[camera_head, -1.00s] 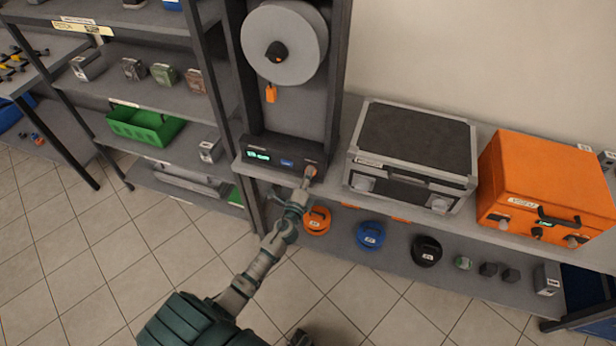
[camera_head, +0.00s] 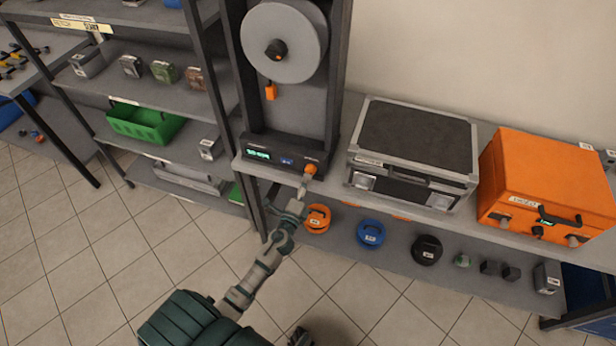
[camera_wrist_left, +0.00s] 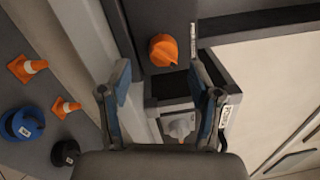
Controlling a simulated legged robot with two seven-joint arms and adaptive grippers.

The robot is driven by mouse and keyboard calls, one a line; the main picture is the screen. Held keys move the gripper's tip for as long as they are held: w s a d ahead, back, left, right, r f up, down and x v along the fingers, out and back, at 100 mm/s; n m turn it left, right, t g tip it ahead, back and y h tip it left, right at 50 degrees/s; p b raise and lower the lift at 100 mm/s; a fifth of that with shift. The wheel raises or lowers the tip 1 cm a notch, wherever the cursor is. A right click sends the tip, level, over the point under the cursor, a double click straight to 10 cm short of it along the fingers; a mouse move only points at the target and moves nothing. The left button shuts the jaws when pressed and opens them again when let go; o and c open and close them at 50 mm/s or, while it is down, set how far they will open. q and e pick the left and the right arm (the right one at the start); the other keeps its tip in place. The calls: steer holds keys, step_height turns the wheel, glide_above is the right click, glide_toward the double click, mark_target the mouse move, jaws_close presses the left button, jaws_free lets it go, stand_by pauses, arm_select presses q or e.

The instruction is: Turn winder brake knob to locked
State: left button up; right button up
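The winder (camera_head: 284,110) stands on the shelf unit with a large grey reel (camera_head: 300,35). An orange knob (camera_head: 310,169) sits at the right end of its dark front panel (camera_head: 270,150), below a small label too blurred to read. The knob also shows in the left wrist view (camera_wrist_left: 163,50), just beyond the fingertips and between them. My left gripper (camera_head: 304,184) is in front of and below the knob, apart from it. In the wrist view its two fingers (camera_wrist_left: 159,68) are spread and empty.
A black-and-grey case (camera_head: 415,140) and an orange case (camera_head: 540,175) stand right of the winder. Orange, blue and black round items lie on the lower shelf (camera_head: 400,260). A rack with a green bin (camera_head: 145,123) stands left. The tiled floor in front is clear.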

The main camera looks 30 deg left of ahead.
arm_select(q)
steer(key=v, duration=0.8)
steer(key=s+d+f+n+g, duration=0.1)
steer(key=s+f+n+g, duration=0.25)
steer(key=f, duration=0.45)
steer(key=s+d+f+n+g+p, duration=0.1)
steer(key=s+f+n+g, duration=0.25)
steer(key=f, duration=0.55)
steer(key=s+d+f+n+g, duration=0.1)
steer(key=s+f+n+g, duration=0.2)
steer(key=f, duration=0.5)
steer(key=s+d+f+n+g+h, duration=0.2)
steer(key=s+f, duration=0.4)
steer(key=s, duration=0.3)
steer(key=s+d+f+n+g+h, duration=0.2)
steer(key=s+d+f, duration=0.4)
steer(key=s, duration=0.4)
steer(key=shift+d+f+n+g+p, duration=0.4)
steer(key=shift+f+n+g, duration=0.4)
steer(key=shift+g, duration=0.4)
arm_select(e)
steer(key=s+f, duration=0.1)
steer(key=f, duration=0.1)
steer(key=s+f, duration=0.1)
steer(key=f, duration=0.1)
steer(key=shift+s+d+f, duration=0.1)
steer(key=shift+s+d, duration=0.1)
steer(key=shift+s, duration=0.15)
